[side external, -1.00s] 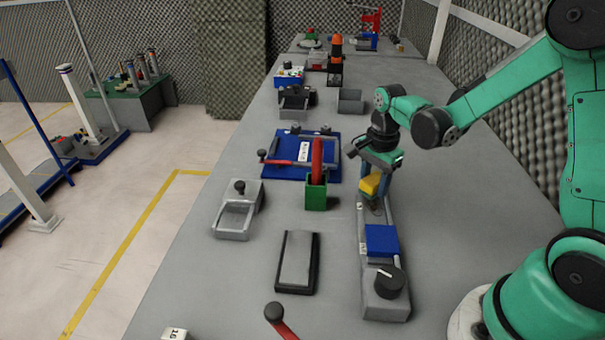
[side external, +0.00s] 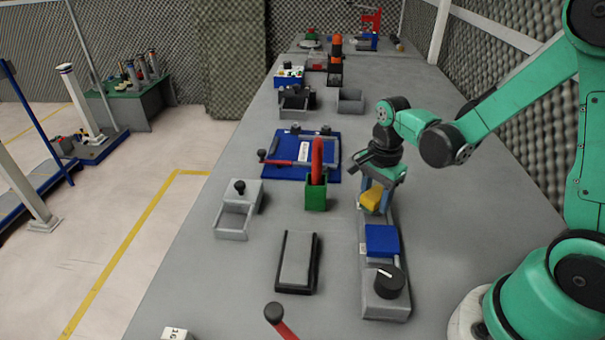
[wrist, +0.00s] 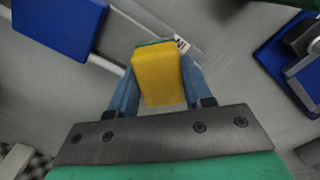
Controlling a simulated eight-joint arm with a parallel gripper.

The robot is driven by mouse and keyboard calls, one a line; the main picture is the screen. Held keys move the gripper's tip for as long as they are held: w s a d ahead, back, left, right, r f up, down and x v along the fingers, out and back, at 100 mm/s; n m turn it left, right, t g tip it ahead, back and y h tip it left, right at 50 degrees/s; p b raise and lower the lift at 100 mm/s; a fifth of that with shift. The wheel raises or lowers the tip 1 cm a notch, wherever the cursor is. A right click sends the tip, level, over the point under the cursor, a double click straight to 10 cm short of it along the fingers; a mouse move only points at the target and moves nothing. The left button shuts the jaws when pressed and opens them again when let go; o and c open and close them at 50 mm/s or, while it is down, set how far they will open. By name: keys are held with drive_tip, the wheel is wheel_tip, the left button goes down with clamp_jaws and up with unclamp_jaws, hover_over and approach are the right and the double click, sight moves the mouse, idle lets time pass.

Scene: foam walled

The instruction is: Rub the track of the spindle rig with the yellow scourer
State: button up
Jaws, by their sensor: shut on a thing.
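The spindle rig is a long grey unit with a track (side external: 369,228), a blue block (side external: 382,240) across it and a black knob (side external: 384,281) at its near end. My gripper (side external: 372,194) is shut on the yellow scourer (side external: 371,201), at the far part of the track beyond the blue block. In the wrist view the scourer (wrist: 157,78) sits between my two blue fingers, with a thin green layer at its far edge. The blue block (wrist: 62,22) shows at upper left there. I cannot tell whether the scourer touches the track.
Left of the rig stand a green box (side external: 316,196) with a red upright part and a blue fixture (side external: 290,166) with a red handle. A black-edged grey plate (side external: 297,262) lies nearer, and a grey tray (side external: 234,220) further left. The bench right of the rig is clear.

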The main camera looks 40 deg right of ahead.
sight(375, 221)
drive_tip(key=shift+s+a+f, duration=0.15)
drive_tip(key=shift+s+a, duration=1.1)
drive_tip(key=shift+s, duration=0.05)
clamp_jaws()
drive_tip(key=shift+w+d+r, duration=0.2)
drive_tip(key=shift+w+d, duration=1.05)
drive_tip(key=shift+w+d+f, duration=0.15)
drive_tip(key=shift+w+d, duration=1.1)
drive_tip(key=shift+w, duration=0.05)
drive_tip(key=shift+r, duration=3.05)
